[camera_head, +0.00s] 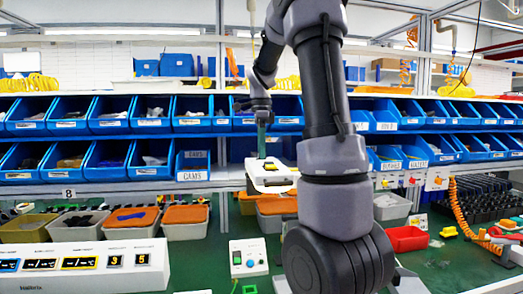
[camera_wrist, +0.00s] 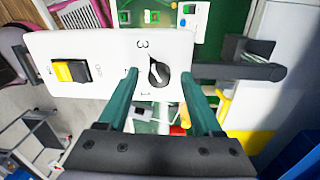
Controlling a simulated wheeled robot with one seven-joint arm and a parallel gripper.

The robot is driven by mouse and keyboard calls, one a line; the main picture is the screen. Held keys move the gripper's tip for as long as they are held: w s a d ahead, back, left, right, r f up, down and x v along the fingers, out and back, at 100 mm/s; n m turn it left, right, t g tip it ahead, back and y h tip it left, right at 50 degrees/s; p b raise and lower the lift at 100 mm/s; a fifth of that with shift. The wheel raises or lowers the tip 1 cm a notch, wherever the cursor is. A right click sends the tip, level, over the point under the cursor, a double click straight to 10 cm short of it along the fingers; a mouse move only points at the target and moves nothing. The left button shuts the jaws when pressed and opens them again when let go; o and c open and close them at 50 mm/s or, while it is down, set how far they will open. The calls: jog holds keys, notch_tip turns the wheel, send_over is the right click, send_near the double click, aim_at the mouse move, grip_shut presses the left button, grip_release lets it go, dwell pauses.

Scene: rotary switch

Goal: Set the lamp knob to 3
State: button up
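The lamp knob (camera_wrist: 158,74) is a black pointer knob with a white mark, on a white panel (camera_wrist: 103,40) in the wrist view. The figure 3 stands above left of it and 1 below left. The narrow end appears to point up and left, towards the 3 side; its exact setting is hard to tell. My gripper (camera_wrist: 160,85) is open, with one teal finger on each side of the knob in the picture. Whether they touch it cannot be told. In the head view my gripper (camera_head: 262,145) points down over the white panel (camera_head: 268,184), and the knob is not clear.
The same panel carries a yellow and black rocker switch (camera_wrist: 72,72) marked OFF. A black bar (camera_wrist: 240,71) extends right of the panel. In the head view, bins (camera_head: 133,222) and a white button box (camera_head: 248,257) stand on the green bench, below rows of blue bins.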

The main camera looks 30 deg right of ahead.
notch_tip(320, 180, up, 11)
jog(key=shift+w, duration=0.2)
dwell(0.3)
jog(key=shift+f, duration=0.1)
jog(key=s+a+f+n+t+y, duration=0.1)
jog(key=s+a+f+n+t, duration=0.2)
jog(key=s+a+n, duration=0.3)
jog(key=s+a+f+n+t, duration=0.4)
jog(key=s+a+n, duration=0.3)
jog(key=s+n, duration=0.5)
jog(key=shift+s+a+t+y, duration=0.3)
jog(key=shift+s+t+y, duration=0.1)
jog(key=shift+s, duration=0.75)
